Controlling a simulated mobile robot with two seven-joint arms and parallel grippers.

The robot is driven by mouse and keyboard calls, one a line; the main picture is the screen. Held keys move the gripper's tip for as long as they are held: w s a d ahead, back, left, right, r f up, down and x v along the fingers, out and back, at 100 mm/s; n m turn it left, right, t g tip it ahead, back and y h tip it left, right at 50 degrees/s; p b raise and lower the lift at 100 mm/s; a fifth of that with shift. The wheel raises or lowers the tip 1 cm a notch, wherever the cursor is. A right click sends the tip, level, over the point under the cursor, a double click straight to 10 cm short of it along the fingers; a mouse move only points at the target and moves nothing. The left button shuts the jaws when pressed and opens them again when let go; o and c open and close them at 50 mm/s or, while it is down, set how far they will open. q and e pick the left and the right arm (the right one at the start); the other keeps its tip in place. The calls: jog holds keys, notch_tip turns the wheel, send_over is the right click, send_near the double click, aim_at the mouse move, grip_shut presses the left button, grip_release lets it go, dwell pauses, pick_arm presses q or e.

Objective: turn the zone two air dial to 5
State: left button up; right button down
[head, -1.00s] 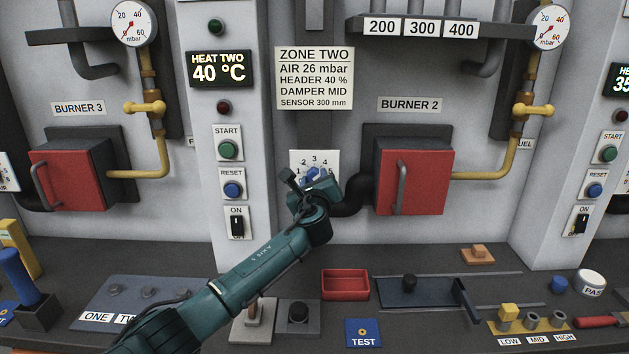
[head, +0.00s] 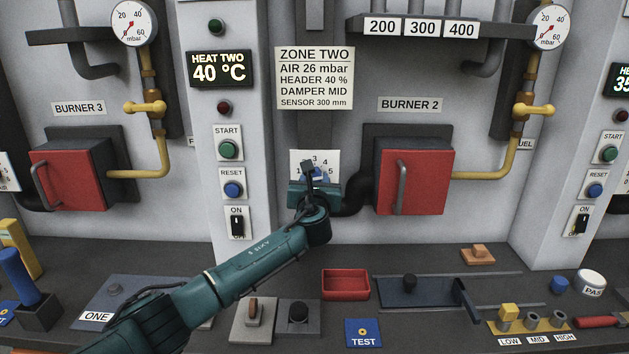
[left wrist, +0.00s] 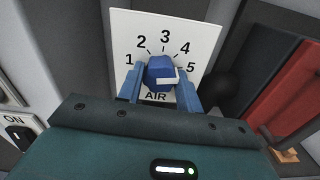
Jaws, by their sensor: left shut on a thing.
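The zone two air dial is a blue knob (left wrist: 160,71) on a white plate (left wrist: 205,25) marked 1 to 5 and AIR. My left gripper (left wrist: 160,84) is shut on the knob, with one blue finger on each side. In the head view the left gripper (head: 317,176) is at the plate (head: 301,157) below the ZONE TWO sign (head: 315,78) and covers much of the dial. The sign reads AIR 26 mbar. My right gripper is not in view.
The red burner 2 box (head: 411,182) and its dark pipe stand just right of the dial. The START, RESET (head: 232,190) and ON controls are to its left. Below, the bench holds a red tray (head: 346,284), a blue TEST plate (head: 363,333) and a lever (head: 253,310).

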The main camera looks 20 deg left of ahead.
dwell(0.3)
pick_arm(q)
jog(key=o, duration=1)
jog(key=b+v, duration=0.1)
jog(key=v, duration=1.2)
